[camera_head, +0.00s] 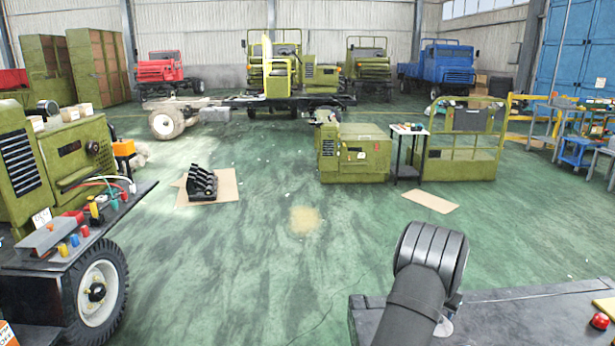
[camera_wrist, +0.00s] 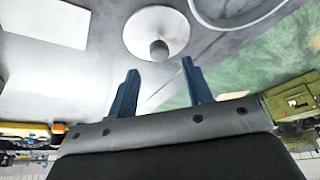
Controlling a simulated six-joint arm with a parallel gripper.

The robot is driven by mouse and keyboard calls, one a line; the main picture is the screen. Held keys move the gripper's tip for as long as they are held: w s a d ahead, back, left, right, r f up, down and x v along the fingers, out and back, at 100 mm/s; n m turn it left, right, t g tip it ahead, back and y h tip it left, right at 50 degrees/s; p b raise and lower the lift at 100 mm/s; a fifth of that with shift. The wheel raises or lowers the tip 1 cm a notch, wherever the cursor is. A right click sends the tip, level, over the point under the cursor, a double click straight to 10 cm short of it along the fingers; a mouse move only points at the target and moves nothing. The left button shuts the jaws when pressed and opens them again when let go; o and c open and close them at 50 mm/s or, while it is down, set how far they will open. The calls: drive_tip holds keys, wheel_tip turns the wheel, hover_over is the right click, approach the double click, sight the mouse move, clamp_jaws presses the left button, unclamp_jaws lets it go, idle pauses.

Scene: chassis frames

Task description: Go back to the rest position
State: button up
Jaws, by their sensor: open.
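My gripper (camera_wrist: 159,66) shows in the wrist view as two blue fingers, spread apart with nothing between them. In the head view my dark arm rises at the lower right; its rounded joint hides part of the dark deck, and I cannot make out the fingers there. Beyond the fingertips in the wrist view is a white disc (camera_wrist: 150,25) with a grey knob, on a grey surface. I cannot tell whether the fingers are close to it.
A dark deck (camera_head: 530,318) with a red button (camera_head: 600,320) lies around my arm. A green vehicle with a loaded bench (camera_head: 45,265) stands at left. A green generator (camera_head: 355,153) stands mid-room. Black parts (camera_head: 201,183) lie on cardboard. The green floor (camera_head: 250,270) between is clear.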

drive_tip(key=x, duration=0.6)
drive_tip(key=shift+r, duration=0.2)
